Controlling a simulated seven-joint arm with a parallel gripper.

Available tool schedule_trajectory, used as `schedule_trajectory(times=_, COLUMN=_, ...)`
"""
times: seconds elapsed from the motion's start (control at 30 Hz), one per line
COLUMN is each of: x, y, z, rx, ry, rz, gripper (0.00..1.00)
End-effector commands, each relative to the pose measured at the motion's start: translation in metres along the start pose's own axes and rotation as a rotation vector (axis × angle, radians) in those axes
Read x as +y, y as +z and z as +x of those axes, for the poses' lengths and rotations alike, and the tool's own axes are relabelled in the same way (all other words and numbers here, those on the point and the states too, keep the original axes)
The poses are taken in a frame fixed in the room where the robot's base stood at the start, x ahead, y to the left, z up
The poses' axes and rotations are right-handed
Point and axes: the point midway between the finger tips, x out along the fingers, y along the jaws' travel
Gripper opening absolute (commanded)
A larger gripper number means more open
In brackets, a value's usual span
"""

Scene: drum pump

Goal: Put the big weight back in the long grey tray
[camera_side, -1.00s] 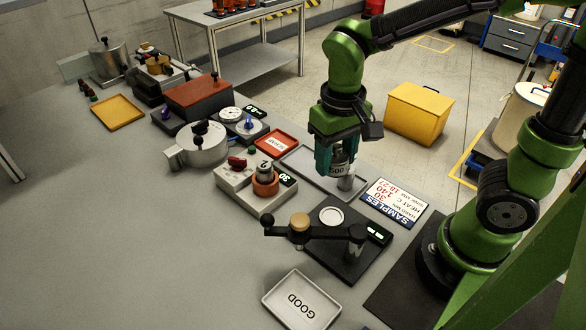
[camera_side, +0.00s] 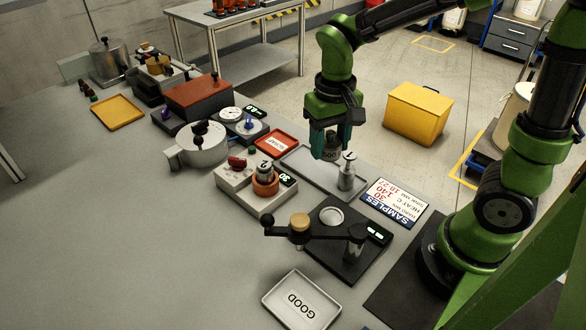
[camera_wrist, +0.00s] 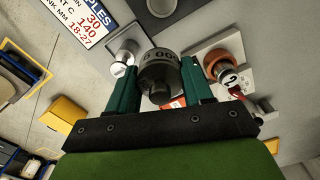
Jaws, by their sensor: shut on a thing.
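The weight also fills the space between the fingers in the wrist view (camera_wrist: 160,75). My gripper holds it over the long grey tray (camera_side: 304,166), apparently above the tray floor; the exact gap is hard to tell. A smaller silver weight with a knob (camera_side: 347,172) stands upright in the tray's right end. In the wrist view this silver weight (camera_wrist: 122,60) is just left of the held weight.
A white device with an orange cup (camera_side: 265,186) holding another weight stands left of the tray. The red scrap tray (camera_side: 275,142) lies behind it. A black fixture with a lever arm (camera_side: 325,233) is in front. The SAMPLES sign (camera_side: 394,203) lies at right.

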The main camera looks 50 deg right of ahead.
Motion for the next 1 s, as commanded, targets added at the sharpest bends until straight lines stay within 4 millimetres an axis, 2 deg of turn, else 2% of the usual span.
schedule_trajectory(times=0.03, x=0.004, y=-0.019, z=0.011, rx=-0.005, ry=0.003, rz=0.016, gripper=0.0)
schedule_trajectory(times=0.2, x=0.015, y=-0.076, z=0.046, rx=-0.003, ry=0.001, rz=0.02, gripper=0.0)
schedule_trajectory(times=0.3, x=0.021, y=-0.105, z=0.063, rx=-0.001, ry=0.0, rz=0.005, gripper=0.0)
schedule_trajectory(times=0.43, x=0.025, y=-0.134, z=0.076, rx=0.002, ry=-0.001, rz=-0.032, gripper=0.0)
schedule_trajectory(times=0.6, x=0.02, y=-0.151, z=0.072, rx=0.005, ry=-0.001, rz=-0.084, gripper=0.0)
schedule_trajectory(times=0.77, x=0.02, y=-0.152, z=0.076, rx=0.003, ry=0.0, rz=-0.105, gripper=0.0)
schedule_trajectory(times=1.0, x=0.02, y=-0.151, z=0.093, rx=0.001, ry=-0.001, rz=-0.104, gripper=0.0)
